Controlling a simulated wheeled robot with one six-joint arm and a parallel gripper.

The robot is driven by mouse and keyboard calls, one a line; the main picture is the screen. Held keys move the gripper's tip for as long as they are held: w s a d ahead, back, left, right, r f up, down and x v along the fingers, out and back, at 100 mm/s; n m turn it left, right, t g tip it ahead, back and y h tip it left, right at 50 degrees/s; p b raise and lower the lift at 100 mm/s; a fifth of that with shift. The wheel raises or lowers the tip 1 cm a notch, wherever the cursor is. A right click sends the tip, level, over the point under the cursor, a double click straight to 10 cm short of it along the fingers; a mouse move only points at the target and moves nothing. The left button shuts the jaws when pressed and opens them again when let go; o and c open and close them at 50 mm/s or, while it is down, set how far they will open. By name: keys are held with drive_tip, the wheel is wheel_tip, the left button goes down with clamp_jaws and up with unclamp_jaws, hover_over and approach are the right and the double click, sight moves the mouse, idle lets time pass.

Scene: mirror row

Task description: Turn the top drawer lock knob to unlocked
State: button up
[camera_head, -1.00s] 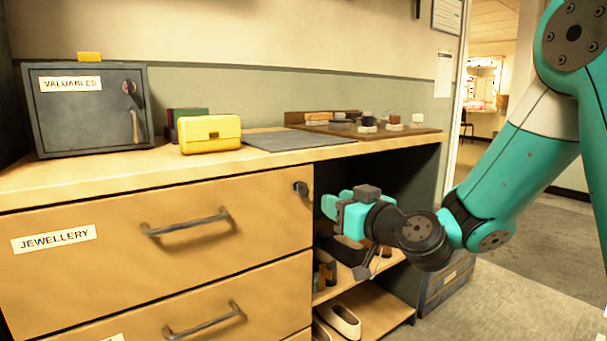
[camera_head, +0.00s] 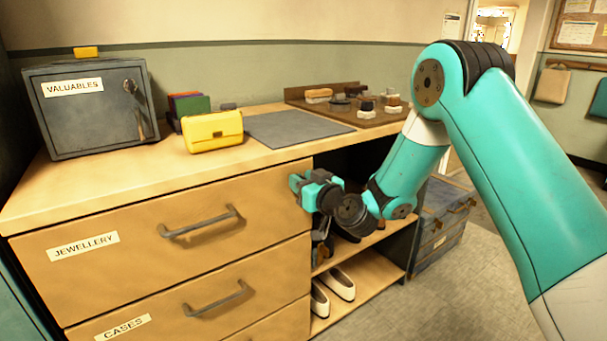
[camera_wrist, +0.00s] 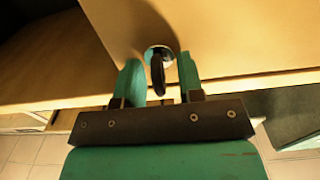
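The top drawer (camera_head: 185,228), labelled JEWELLERY, is shut flush in the wooden cabinet. Its lock knob (camera_wrist: 158,66) shows in the wrist view as a dark upright tab on a round metal plate; in the head view my gripper hides it. My gripper (camera_head: 299,184) is at the drawer's upper right corner. In the wrist view my gripper (camera_wrist: 160,75) is open, with one teal finger on each side of the knob's tab. A gap shows on the left; the right finger is close to the tab, and I cannot tell whether it touches.
The drawer's bar handle (camera_head: 201,222) sticks out left of my gripper. A grey safe (camera_head: 90,120) and a yellow purse (camera_head: 214,131) stand on the counter. Right of the drawers are open shelves with white shoes (camera_head: 340,283) and a blue-grey chest (camera_head: 440,225).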

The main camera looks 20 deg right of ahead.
clamp_jaws()
drive_tip(key=shift+m, duration=0.4)
drive_tip(key=m, duration=0.3)
drive_tip(key=shift+d+m, duration=0.1)
drive_tip(key=shift+m, duration=0.3)
drive_tip(key=m+p, duration=0.1)
drive_tip(key=m, duration=0.5)
drive_tip(key=m+p, duration=0.1)
drive_tip(key=m, duration=0.6)
drive_tip(key=shift+w+d+f, duration=0.15)
drive_tip(key=shift+f, duration=0.05)
drive_tip(key=shift+m+p, duration=0.3)
